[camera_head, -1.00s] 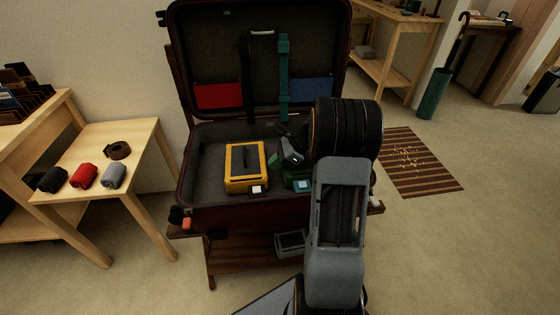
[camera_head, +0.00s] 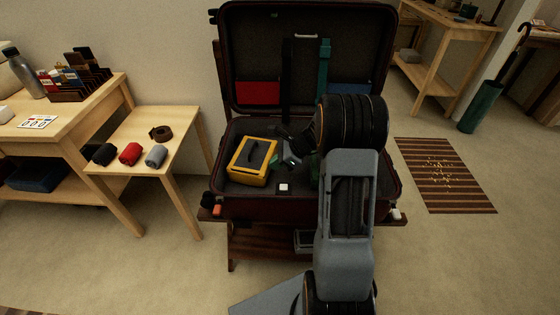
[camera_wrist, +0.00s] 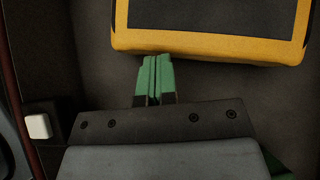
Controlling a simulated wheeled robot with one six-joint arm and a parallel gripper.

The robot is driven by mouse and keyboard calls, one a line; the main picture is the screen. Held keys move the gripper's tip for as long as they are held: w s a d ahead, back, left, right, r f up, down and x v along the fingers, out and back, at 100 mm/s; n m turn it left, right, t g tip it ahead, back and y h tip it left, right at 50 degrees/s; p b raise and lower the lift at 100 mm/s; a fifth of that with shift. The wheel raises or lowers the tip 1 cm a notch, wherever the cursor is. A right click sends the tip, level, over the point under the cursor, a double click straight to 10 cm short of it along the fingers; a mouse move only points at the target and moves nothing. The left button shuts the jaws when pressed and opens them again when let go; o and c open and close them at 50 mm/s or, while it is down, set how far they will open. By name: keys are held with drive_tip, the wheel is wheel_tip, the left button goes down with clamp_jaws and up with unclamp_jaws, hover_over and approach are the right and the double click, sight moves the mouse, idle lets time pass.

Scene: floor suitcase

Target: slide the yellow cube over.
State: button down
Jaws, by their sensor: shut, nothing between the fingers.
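The yellow cube (camera_head: 262,180) shows as a yellow box with a dark top panel, lying turned at an angle on the left of the open suitcase (camera_head: 222,185). In the wrist view the yellow box (camera_wrist: 215,43) fills the top, cut off by the frame. My gripper (camera_head: 290,161) is low in the suitcase, just right of the box. In the wrist view my gripper (camera_wrist: 154,62) has its green fingers together and empty, their tips close to the box's near edge. I cannot tell whether they touch it.
A small white block (camera_head: 283,187) lies near the suitcase's front wall; it also shows in the wrist view (camera_wrist: 38,126). My arm hides the suitcase's right part. A wooden table (camera_head: 180,148) with rolled cloths stands left. A striped rug (camera_head: 445,180) lies right.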

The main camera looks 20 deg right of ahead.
drive_tip(key=shift+w, duration=0.1)
idle(0.3)
drive_tip(key=shift+d+r+p, duration=0.25)
drive_tip(key=shift+r+p, duration=0.25)
drive_tip(key=shift+p, duration=0.05)
drive_tip(key=p+v, duration=0.6)
drive_tip(key=v, duration=0.3)
drive_tip(key=shift+d+f+p, duration=0.15)
drive_tip(key=shift+f+p, duration=0.05)
drive_tip(key=shift+p, duration=0.1)
